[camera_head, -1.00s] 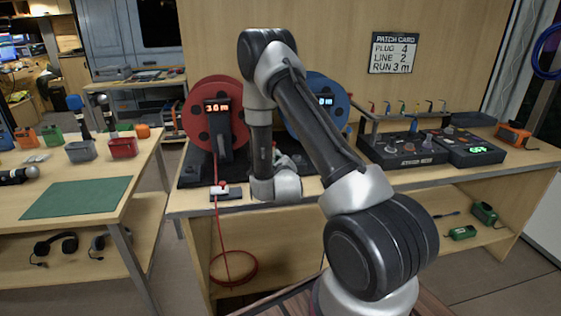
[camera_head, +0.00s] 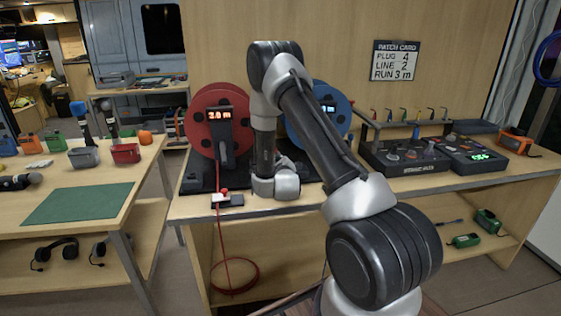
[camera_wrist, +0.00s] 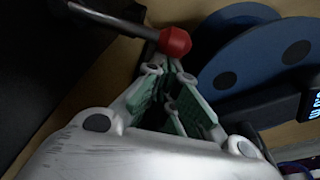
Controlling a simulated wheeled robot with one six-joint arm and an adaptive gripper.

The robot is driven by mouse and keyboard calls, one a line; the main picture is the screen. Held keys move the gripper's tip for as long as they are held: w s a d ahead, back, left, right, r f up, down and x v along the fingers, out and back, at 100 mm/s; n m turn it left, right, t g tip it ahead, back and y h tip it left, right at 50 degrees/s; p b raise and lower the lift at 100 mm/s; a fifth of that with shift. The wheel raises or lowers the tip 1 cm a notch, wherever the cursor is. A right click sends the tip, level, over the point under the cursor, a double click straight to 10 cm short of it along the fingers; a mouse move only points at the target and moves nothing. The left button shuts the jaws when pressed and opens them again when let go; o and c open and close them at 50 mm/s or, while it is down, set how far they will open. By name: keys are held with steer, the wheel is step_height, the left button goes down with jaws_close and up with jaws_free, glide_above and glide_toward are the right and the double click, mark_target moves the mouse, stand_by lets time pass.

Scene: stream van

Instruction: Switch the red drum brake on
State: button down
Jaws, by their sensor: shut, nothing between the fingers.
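The red drum (camera_head: 222,91) stands upright on the bench, its small display reading 3.0 m. In the wrist view a metal lever with a red knob (camera_wrist: 175,41) lies just beyond my gripper (camera_wrist: 167,72). The fingers are shut and empty, their tips close to the knob; I cannot tell whether they touch it. The blue drum (camera_wrist: 232,78) fills the right of that view and also shows behind my arm in the head view (camera_head: 339,112). In the head view my arm hides the fingers and the lever.
A small block with a red knob (camera_head: 224,192) sits at the bench's front edge, the red cable passing it to a loop (camera_head: 235,290) below. Black control panels (camera_head: 405,157) stand to the right. A table with a green mat (camera_head: 78,203) is at the left.

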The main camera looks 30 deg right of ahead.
steer(key=shift+a+r+n, duration=0.1)
steer(key=shift+r+n, duration=0.15)
steer(key=shift+n, duration=0.05)
steer(key=shift+w+a+r+n, duration=0.15)
steer(key=shift+a+r+n, duration=0.15)
steer(key=shift+r+n, duration=0.3)
steer(key=shift+w+a+r+n, duration=0.1)
steer(key=shift+a+r+n, duration=0.2)
steer(key=shift+r+n, duration=0.25)
steer(key=shift+w+a+r+n+t+h, duration=0.1)
steer(key=shift+w+a+r+n+h, duration=0.15)
steer(key=shift+a+r+n, duration=0.45)
steer(key=shift+w+a+r+n+t+h, duration=0.2)
steer(key=shift+a+r+n, duration=0.25)
steer(key=shift+a+n, duration=0.5)
steer(key=shift+w+a+r+n+h, duration=0.15)
steer(key=shift+w+a+r+n, duration=0.15)
steer(key=shift+a+r+n, duration=0.55)
steer(key=shift+d+f, duration=0.1)
steer(key=shift+f, duration=0.15)
steer(key=shift+s, duration=0.1)
